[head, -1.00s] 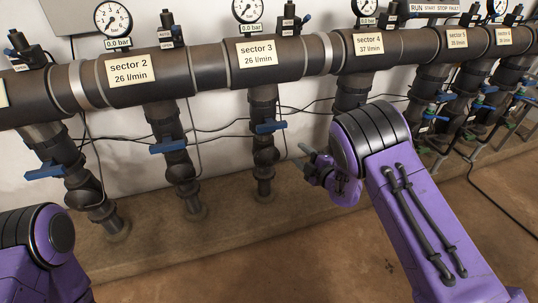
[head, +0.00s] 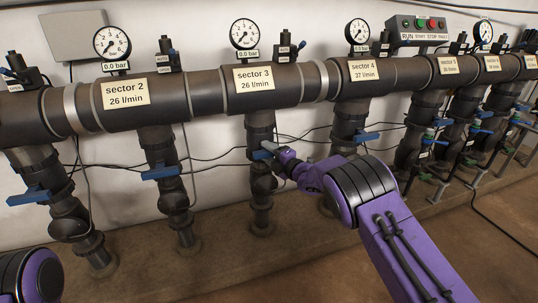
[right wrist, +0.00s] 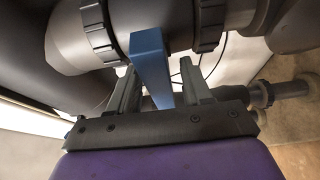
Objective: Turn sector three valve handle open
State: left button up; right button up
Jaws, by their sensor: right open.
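The sector three valve handle (head: 260,154) is a blue lever on the vertical pipe below the "sector 3" label (head: 254,76). It sits crosswise to the pipe, partly hidden by my right gripper (head: 272,147). In the right wrist view the blue handle (right wrist: 149,60) stands between the two fingers of my right gripper (right wrist: 160,82), which is open with a visible gap on its right side. Whether the left finger touches the handle I cannot tell. My left gripper is out of view; only part of my left arm shows at lower left.
Similar blue handles sit on the neighbouring pipes, at sector 2 (head: 161,173) and sector 4 (head: 366,137). The sector 3 gauge (head: 244,33) reads 0.0 bar. Thin black cables hang behind the pipes.

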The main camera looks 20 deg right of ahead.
grip_shut()
jog(key=shift+f+m, duration=0.1)
jog(key=shift+m, duration=0.2)
jog(key=m+t+b, duration=0.1)
jog(key=m, duration=0.2)
jog(key=shift+b, duration=0.35)
jog(key=m+t, duration=0.1)
jog(key=m, duration=0.2)
jog(key=m+t+b, duration=0.1)
jog(key=m, duration=0.2)
jog(key=shift+t+h+b, duration=0.3)
jog(key=shift+t+h, duration=0.1)
jog(key=m+h, duration=0.1)
jog(key=m, duration=0.2)
jog(key=m+t+h, duration=0.1)
jog(key=m, duration=0.2)
jog(key=shift+t, duration=0.3)
jog(key=m+h, duration=0.2)
jog(key=m, duration=0.1)
jog(key=m+h, duration=0.1)
jog(key=m, duration=0.2)
jog(key=shift+t+h, duration=0.3)
jog(key=shift+h, duration=0.1)
jog(key=shift+m, duration=0.6)
